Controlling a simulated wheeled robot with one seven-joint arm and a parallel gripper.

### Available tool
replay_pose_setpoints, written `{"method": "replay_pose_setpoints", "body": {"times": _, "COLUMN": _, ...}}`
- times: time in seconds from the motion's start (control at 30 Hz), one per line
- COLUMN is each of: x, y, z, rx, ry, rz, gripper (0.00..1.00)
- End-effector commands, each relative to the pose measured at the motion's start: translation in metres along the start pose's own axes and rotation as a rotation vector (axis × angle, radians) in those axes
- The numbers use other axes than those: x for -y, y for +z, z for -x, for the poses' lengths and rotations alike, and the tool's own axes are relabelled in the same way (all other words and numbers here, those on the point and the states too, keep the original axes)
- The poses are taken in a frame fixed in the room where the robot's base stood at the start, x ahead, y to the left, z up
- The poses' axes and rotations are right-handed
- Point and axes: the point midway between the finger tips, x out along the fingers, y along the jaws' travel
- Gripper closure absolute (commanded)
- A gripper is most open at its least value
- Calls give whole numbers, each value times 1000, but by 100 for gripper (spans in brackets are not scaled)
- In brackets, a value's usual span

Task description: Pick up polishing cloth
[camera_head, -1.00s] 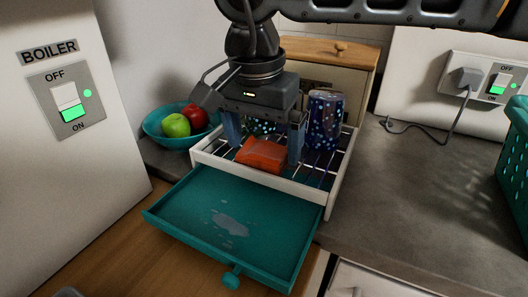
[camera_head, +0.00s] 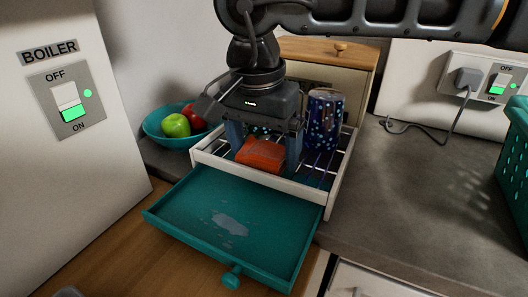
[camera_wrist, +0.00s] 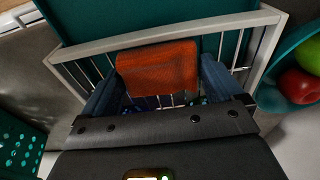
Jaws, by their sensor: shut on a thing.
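The polishing cloth is an orange-red folded block (camera_head: 261,155) on the wire rack of a white-framed dish drainer (camera_head: 256,177). In the wrist view the cloth (camera_wrist: 158,66) lies between my two blue-grey fingers. My gripper (camera_head: 264,148) points down into the rack and is shut on the cloth, one finger at each side; it also shows in the wrist view (camera_wrist: 160,78). The cloth looks still at rack level; whether it touches the wires is hidden.
A dark blue speckled cup (camera_head: 325,112) stands in the rack to the right of my gripper. A teal drip tray (camera_head: 232,222) sticks out in front. A teal bowl (camera_head: 160,141) with apples is at left, a teal basket (camera_head: 515,165) at right. Grey counter between is clear.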

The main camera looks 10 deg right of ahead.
Motion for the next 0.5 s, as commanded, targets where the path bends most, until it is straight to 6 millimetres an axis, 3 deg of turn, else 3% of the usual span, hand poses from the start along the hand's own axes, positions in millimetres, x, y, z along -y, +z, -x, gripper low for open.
{"method": "replay_pose_setpoints", "body": {"times": 0.23, "x": 0, "y": -2, "z": 9, "rx": -3, "ry": -2, "rz": 0, "gripper": 51}}
{"method": "replay_pose_setpoints", "body": {"times": 0.5, "x": 0, "y": -8, "z": 58, "rx": -4, "ry": -1, "rz": -1, "gripper": 51}}
